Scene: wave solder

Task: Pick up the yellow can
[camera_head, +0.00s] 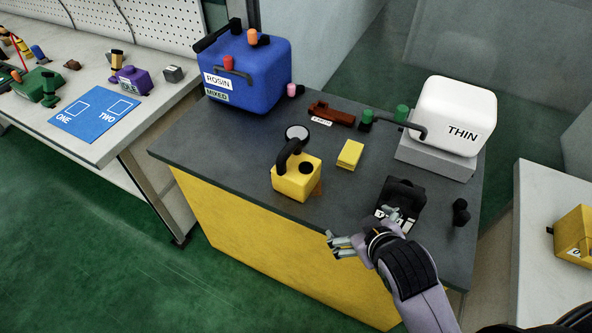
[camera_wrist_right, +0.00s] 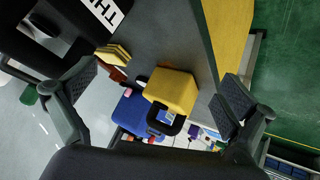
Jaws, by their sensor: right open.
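The yellow can (camera_head: 296,180) is a boxy yellow container with a black handle and a dark cap on top. It stands upright on the dark top of the yellow-sided bench (camera_head: 240,160), near the front edge. In the right wrist view the can (camera_wrist_right: 172,91) appears between the two fingers, beyond their tips. My right gripper (camera_head: 362,229) is open and empty, to the right of the can and nearer to me, apart from it. It also shows in the right wrist view (camera_wrist_right: 160,90). My left gripper is not in view.
A yellow block (camera_head: 350,154) lies right of the can, and a round disc (camera_head: 297,132) shows behind it. A blue ROSIN container (camera_head: 262,75) and a white THIN container (camera_head: 455,112) stand behind. A black item (camera_head: 405,196) sits near my right gripper. Another yellow container (camera_head: 574,236) stands far right.

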